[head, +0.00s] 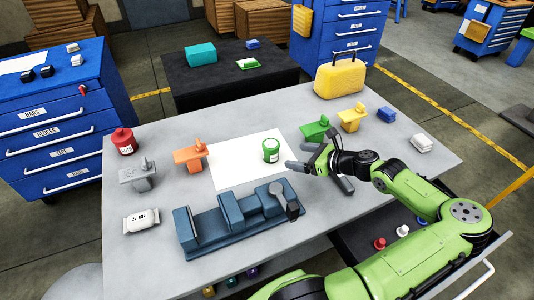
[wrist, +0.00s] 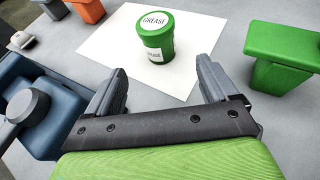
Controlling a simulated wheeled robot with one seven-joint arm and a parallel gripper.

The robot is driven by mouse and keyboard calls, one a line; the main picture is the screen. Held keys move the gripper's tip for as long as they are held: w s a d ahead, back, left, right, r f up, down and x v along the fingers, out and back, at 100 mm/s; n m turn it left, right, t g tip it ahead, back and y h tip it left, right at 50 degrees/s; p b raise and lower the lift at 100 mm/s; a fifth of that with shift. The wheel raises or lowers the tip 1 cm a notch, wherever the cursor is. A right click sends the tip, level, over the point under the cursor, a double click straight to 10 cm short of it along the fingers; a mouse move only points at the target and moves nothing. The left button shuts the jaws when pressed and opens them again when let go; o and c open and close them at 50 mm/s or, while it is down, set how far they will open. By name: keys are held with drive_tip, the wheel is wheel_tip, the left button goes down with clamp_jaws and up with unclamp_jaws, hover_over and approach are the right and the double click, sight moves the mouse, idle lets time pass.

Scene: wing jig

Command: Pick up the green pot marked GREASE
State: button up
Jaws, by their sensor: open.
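The green pot marked GREASE (head: 271,150) stands upright on a white sheet (head: 232,170) on the grey table. In the wrist view the pot (wrist: 156,40) has a green lid with a white GREASE label and a second label on its side. My gripper (head: 304,156) is open and empty, to the right of the pot in the head view. In the wrist view the gripper (wrist: 160,85) has its two fingers spread, and the pot stands beyond the fingertips, roughly in line with the gap between them and apart from both.
A blue vise (head: 228,218) lies in front of the sheet. A green block (head: 316,129), also in the wrist view (wrist: 283,55), stands right of the pot. An orange block (head: 190,156) and a red pot (head: 123,140) are at left. A yellow case (head: 341,78) stands at the back.

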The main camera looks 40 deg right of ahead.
sight(271, 153)
drive_tip(key=b+x, duration=0.1)
drive_tip(key=x, duration=0.6)
drive_tip(key=shift+f, duration=0.2)
drive_tip(key=b+x, duration=0.2)
drive_tip(key=x, duration=0.3)
drive_tip(key=shift+a+f+b, duration=0.1)
drive_tip(key=shift+a+b, duration=0.05)
drive_tip(key=shift+b, duration=0.15)
drive_tip(key=c, duration=1.2)
